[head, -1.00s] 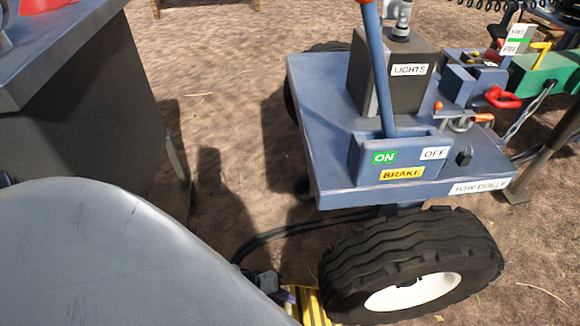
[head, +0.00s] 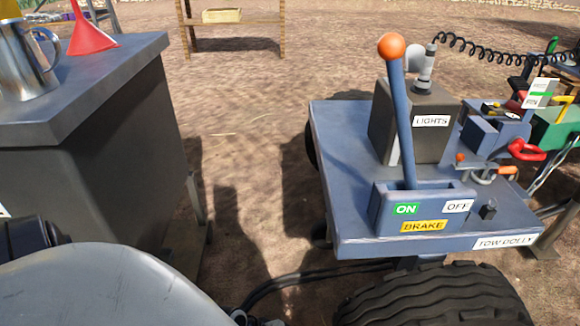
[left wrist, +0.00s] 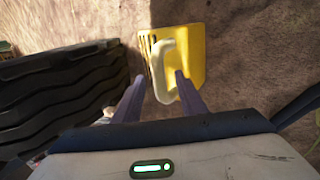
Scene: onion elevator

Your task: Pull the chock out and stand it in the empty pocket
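The yellow chock (left wrist: 185,62) with a pale looped handle (left wrist: 163,70) lies on the dirt beside the black tyre (left wrist: 70,95) in the left wrist view. My left gripper (left wrist: 160,76) is open, its two purple fingers one on each side of the handle with gaps showing. I cannot tell how deep the handle sits between them. In the head view the chock is out of frame, below the same tyre (head: 435,298). I cannot make out an empty pocket. My right gripper is not in view.
The blue tow dolly (head: 345,150) carries a brake lever (head: 402,120) with an orange knob and a lights box (head: 415,125). A dark cabinet (head: 110,140) with a metal mug (head: 25,60) and red funnel (head: 90,35) stands left. Bare ground lies between.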

